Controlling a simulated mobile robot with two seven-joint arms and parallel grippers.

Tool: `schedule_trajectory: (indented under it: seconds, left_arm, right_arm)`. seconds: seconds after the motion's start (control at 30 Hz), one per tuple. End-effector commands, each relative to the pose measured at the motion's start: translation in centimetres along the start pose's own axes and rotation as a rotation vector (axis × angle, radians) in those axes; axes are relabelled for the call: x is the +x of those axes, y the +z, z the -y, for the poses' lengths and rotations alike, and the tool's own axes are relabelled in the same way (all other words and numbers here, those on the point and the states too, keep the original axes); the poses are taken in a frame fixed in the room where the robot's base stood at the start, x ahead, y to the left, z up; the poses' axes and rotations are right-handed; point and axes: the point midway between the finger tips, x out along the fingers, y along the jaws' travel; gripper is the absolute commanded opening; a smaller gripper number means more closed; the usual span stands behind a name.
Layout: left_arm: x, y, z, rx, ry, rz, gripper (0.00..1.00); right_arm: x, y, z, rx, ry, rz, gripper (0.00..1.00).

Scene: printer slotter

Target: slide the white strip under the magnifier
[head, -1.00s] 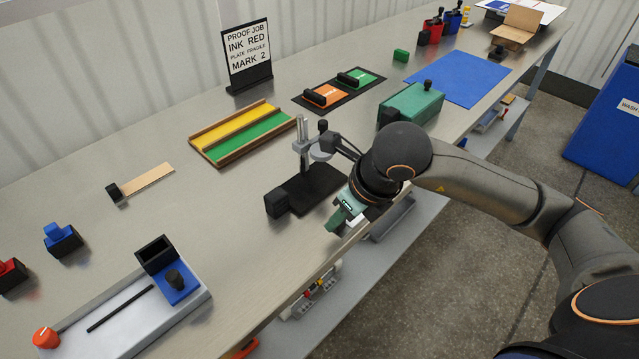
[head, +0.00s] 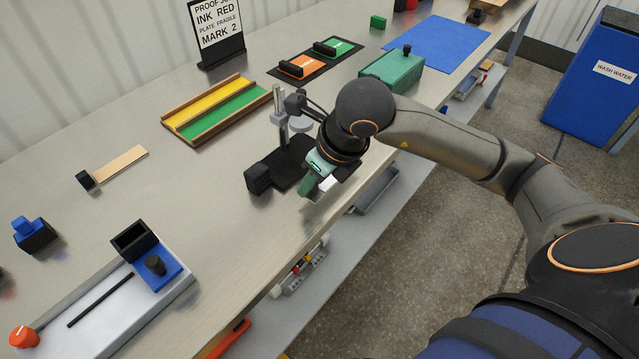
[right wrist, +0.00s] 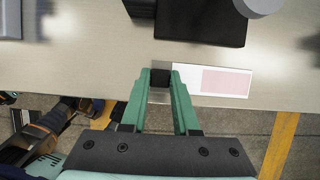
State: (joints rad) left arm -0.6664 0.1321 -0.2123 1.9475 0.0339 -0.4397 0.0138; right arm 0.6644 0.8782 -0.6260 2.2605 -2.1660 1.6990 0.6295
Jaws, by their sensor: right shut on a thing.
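The white strip (right wrist: 212,80), with a pink patch, lies at the bench's front edge in the right wrist view. A bit of it (head: 334,182) shows beside my right gripper in the head view. My right gripper (right wrist: 161,77), with green fingers, is shut on a small dark block at the strip's left end. In the head view the gripper (head: 308,188) is in front of the magnifier's base. The magnifier has a black base (head: 283,166), an upright post and a round lens (head: 300,124) above the base. The strip is in front of the base, outside it. My left gripper is not in view.
A black block (head: 258,178) sits at the base's left end. The green box (head: 392,72) and the yellow-green tray (head: 217,110) stand farther back. A grey fixture (head: 100,310) is at front left.

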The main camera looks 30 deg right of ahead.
Motion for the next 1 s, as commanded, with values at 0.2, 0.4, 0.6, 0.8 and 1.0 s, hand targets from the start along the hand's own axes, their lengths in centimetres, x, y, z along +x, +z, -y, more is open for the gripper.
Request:
schedule_trajectory:
  seconds: [0.2,0.4,0.6,0.8,1.0]
  left_arm:
    - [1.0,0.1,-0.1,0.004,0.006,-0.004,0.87]
    - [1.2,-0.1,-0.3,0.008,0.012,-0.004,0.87]
    - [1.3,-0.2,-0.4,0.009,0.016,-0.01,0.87]
    - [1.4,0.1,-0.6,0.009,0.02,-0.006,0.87]
    - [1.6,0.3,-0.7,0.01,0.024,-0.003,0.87]
  right_arm:
    - [1.6,1.0,0.0,0.0,0.001,0.001,0.0]
    - [2.4,2.3,-0.1,0.0,0.002,0.001,0.0]
    - [3.1,3.8,-0.1,-0.001,0.001,0.002,0.0]
    - [3.8,5.2,-0.1,-0.001,0.001,0.002,0.0]
    - [4.4,6.6,-0.1,0.0,0.001,0.001,0.0]
